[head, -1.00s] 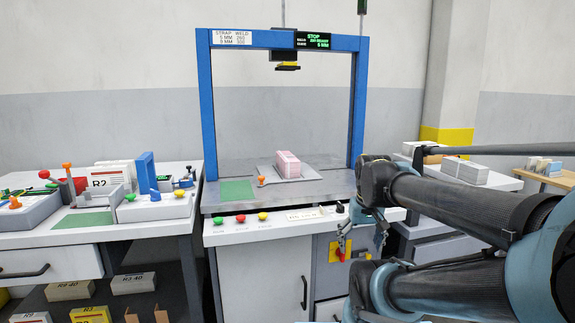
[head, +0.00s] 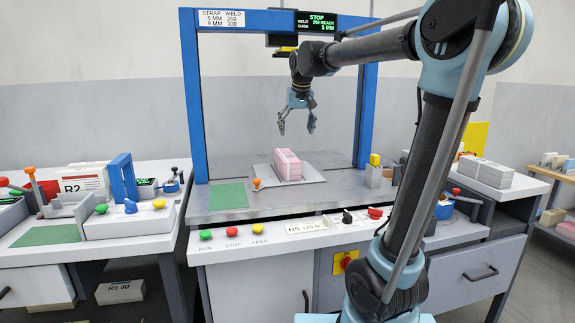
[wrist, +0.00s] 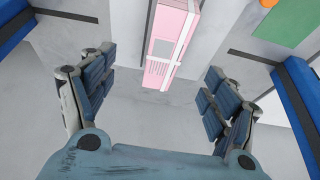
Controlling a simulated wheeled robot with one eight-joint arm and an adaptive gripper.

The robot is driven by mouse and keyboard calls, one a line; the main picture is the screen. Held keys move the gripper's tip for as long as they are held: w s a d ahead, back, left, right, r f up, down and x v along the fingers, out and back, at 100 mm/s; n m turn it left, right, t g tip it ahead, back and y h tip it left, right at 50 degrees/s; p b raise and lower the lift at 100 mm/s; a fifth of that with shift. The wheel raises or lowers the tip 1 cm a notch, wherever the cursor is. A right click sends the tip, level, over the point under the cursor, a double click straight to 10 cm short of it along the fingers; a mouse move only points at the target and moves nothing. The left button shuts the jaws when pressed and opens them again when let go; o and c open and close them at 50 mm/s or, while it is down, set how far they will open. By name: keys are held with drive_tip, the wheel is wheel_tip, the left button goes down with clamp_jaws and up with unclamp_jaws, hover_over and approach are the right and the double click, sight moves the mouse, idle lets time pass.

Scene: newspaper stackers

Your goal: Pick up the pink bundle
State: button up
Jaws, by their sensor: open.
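The pink bundle (head: 288,164) lies on a grey plate (head: 312,176) on the strapping machine's metal table, with a white band around it. My gripper (head: 297,131) is open and empty, pointing down above the table, over and slightly behind the bundle in the head view. In the wrist view the bundle (wrist: 172,42) shows at the top middle, beyond the space between the open fingers (wrist: 157,100). The fingers are apart from it, and its far end is cut off by the frame.
A blue frame (head: 193,110) arches over the table, its right post (head: 366,100) near my arm. A green mat (head: 229,196) and an orange knob (head: 256,183) lie left of the bundle. A grey bundle (head: 486,172) sits on the right-hand bench.

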sight(287, 155)
drive_tip(key=x, duration=0.4)
drive_tip(key=w+a+x, duration=0.1)
drive_tip(key=x, duration=0.3)
drive_tip(key=w+r+x, duration=0.1)
drive_tip(key=x, duration=0.3)
drive_tip(key=shift+w+a+f, duration=0.1)
drive_tip(key=shift+a, duration=0.25)
drive_tip(key=shift+a+x, duration=0.2)
drive_tip(key=shift+x, duration=2.45)
clamp_jaws()
